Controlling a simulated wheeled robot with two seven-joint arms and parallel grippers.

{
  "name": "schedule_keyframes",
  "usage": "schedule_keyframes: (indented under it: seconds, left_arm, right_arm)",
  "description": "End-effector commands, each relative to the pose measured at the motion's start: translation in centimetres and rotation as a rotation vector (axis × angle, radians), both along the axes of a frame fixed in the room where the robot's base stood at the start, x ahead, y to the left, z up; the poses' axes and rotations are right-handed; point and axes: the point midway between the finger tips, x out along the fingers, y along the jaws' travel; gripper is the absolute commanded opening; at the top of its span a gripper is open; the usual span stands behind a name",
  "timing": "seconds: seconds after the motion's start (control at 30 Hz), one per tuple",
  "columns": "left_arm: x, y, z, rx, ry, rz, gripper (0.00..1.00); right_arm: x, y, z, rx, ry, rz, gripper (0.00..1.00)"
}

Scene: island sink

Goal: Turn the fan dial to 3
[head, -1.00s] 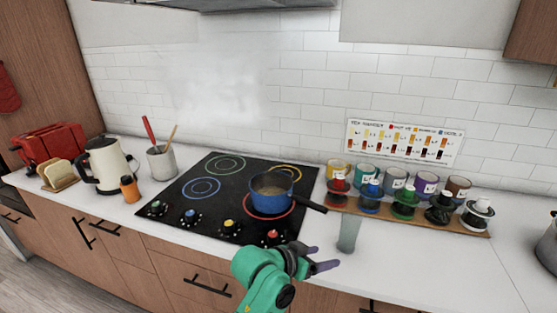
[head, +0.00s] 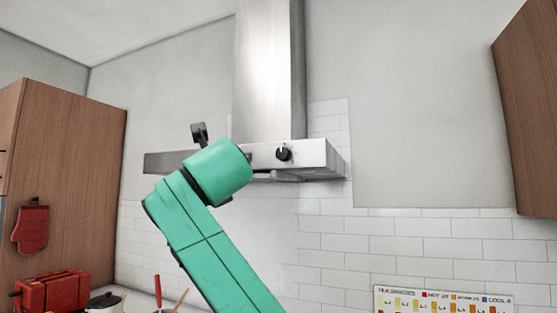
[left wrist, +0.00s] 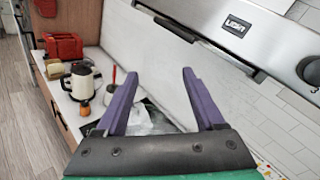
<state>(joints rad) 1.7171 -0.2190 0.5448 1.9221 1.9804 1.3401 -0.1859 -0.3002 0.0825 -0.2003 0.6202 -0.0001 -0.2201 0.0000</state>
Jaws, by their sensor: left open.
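The range hood (head: 315,154) hangs on the wall in the head view. Its black round fan dial (head: 284,153) is on the right part of the metal front. The dial also shows at the right edge of the left wrist view (left wrist: 309,70), partly cut off; its setting is too small to read. My green left arm covers part of the hood in the head view and hides its gripper there. In the left wrist view my left gripper (left wrist: 157,75) has its two purple fingers spread, empty, below and left of the hood's front and apart from the dial.
A wooden cabinet (head: 523,110) hangs at the right. A tall wooden cabinet (head: 70,170) with a red oven mitt (head: 31,229) stands left. A red toaster (head: 53,290) and a kettle (left wrist: 82,82) stand on the counter below. The wall right of the hood is clear.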

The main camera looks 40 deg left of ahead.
Motion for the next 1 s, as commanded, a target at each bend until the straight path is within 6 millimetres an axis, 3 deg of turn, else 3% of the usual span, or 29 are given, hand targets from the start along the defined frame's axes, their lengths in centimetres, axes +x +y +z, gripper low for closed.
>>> schedule_keyframes:
  seconds: [0.03, 0.13, 0.2, 0.27, 0.47, 0.8, 1.0]
  left_arm:
    - [0.1, -2.7, 2.3, -0.072, -0.091, -0.2, 0.7]
    - [-0.6, -8.5, 6.0, -0.127, -0.185, -0.541, 0.7]
    - [-1.6, -11.1, 7.5, -0.128, -0.212, -0.68, 0.7]
    - [-1.9, -12.2, 8.0, -0.126, -0.218, -0.738, 0.7]
    - [0.7, -11.7, 8.4, -0.129, -0.213, -0.749, 0.7]
    - [9.2, -9.2, 8.6, -0.129, -0.213, -0.745, 0.7]
    - [11.7, -8.3, 8.2, -0.127, -0.217, -0.743, 0.7]
  right_arm:
    - [0.0, 0.0, 0.0, 0.0, 0.0, 0.0, 0.5]
    - [0.1, 0.0, 0.0, 0.0, -0.001, -0.001, 0.5]
    - [0.1, 0.0, 0.0, 0.0, -0.001, -0.001, 0.5]
    - [0.0, 0.0, 0.1, 0.0, -0.001, -0.001, 0.5]
    - [0.0, 0.1, 1.7, 0.001, 0.0, -0.002, 0.5]
    - [0.0, 0.4, 6.4, 0.006, -0.001, -0.003, 0.5]
    - [0.0, 0.4, 7.5, 0.005, 0.0, -0.003, 0.5]
